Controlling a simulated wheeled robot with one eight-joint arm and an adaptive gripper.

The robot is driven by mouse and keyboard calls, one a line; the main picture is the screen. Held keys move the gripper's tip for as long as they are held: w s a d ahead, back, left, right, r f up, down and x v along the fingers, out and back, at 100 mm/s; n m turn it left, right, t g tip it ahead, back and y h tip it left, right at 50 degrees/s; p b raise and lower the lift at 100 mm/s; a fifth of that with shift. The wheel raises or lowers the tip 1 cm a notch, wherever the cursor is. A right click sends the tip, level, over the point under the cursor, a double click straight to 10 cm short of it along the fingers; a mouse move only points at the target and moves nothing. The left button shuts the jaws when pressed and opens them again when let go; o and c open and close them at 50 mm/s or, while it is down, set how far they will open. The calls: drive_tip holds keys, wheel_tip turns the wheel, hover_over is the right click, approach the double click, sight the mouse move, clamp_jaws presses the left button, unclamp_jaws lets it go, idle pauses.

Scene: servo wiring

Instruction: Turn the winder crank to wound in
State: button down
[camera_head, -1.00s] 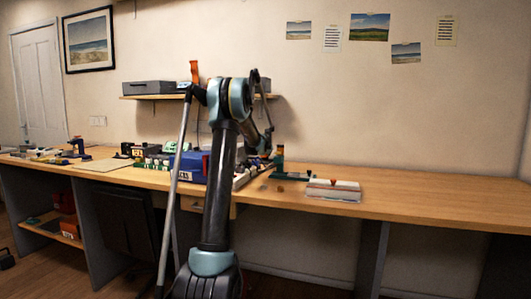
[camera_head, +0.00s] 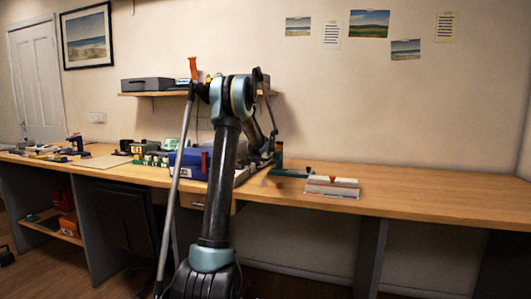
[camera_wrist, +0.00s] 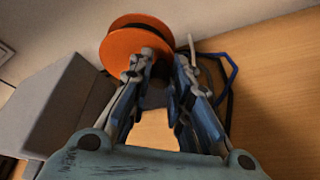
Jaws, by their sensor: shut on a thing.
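The winder shows in the wrist view as an orange round spool (camera_wrist: 135,45) with a dark groove, at the top left of centre. My gripper (camera_wrist: 163,62) is just in front of the spool, its two fingers close together. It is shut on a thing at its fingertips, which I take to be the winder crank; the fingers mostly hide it. The crank's angle cannot be told.
A blue cable (camera_wrist: 234,68) loops on the wooden desk right of my fingers. A grey box (camera_wrist: 62,105) stands close on the left. The desk's right end is clear.

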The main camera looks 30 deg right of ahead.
drive_tip(key=shift+w+a, duration=0.15)
drive_tip(key=c, duration=1.5)
unclamp_jaws()
drive_tip(key=shift+o, duration=0.2)
drive_tip(key=v, duration=1.2)
